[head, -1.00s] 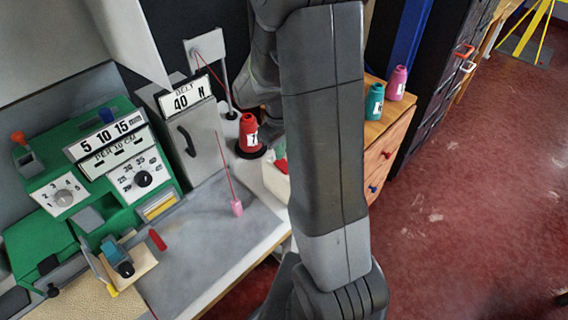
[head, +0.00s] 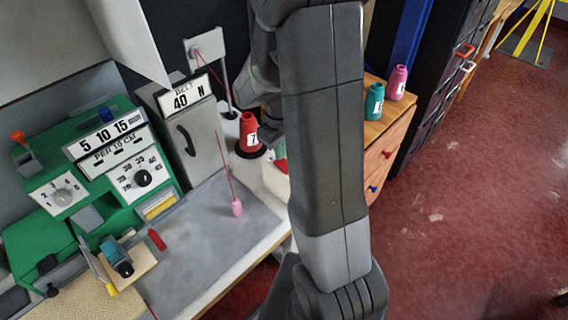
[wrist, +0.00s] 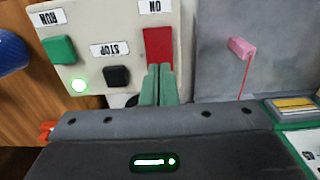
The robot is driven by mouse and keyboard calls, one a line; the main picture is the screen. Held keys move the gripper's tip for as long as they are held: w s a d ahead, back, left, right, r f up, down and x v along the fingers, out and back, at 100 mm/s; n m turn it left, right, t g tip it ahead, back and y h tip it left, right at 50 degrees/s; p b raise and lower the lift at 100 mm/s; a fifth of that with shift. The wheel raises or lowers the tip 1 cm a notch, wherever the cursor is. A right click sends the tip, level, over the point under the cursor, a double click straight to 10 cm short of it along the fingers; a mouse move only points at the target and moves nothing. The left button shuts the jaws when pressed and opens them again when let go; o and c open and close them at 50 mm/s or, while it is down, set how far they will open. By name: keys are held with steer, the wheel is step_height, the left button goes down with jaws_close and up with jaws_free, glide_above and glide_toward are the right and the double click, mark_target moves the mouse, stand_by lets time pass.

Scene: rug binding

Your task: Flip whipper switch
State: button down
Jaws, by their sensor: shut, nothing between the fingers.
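In the wrist view a cream control panel (wrist: 105,18) shows its labels upside down. It carries a red switch (wrist: 157,44) marked ON, a green button (wrist: 60,49) marked RUN and a black button (wrist: 117,76) marked STOP. A green lamp (wrist: 80,86) on it is lit. My gripper (wrist: 158,70) is shut and empty, its greenish fingers at the red switch and overlapping its lower part in the picture. I cannot tell whether they touch it. In the head view my arm hides the gripper and most of the panel.
A pink weight (head: 237,207) on a red thread is over the grey table (head: 200,250). A red cone (head: 249,132) stands behind the panel. A green machine (head: 95,165) is at left, and a wooden drawer unit (head: 385,150) is to the right. Red floor (head: 460,230) is open.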

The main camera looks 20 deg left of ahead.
steer(key=shift+f+b, duration=0.55)
steer(key=shift+f, duration=0.2)
stand_by(0.3)
steer(key=shift+r+p, duration=2.7)
steer(key=shift+r, duration=0.85)
steer(key=shift+f, duration=0.15)
step_height(320, 180, down, 7)
steer(key=b, duration=0.5)
steer(key=shift+r, duration=0.25)
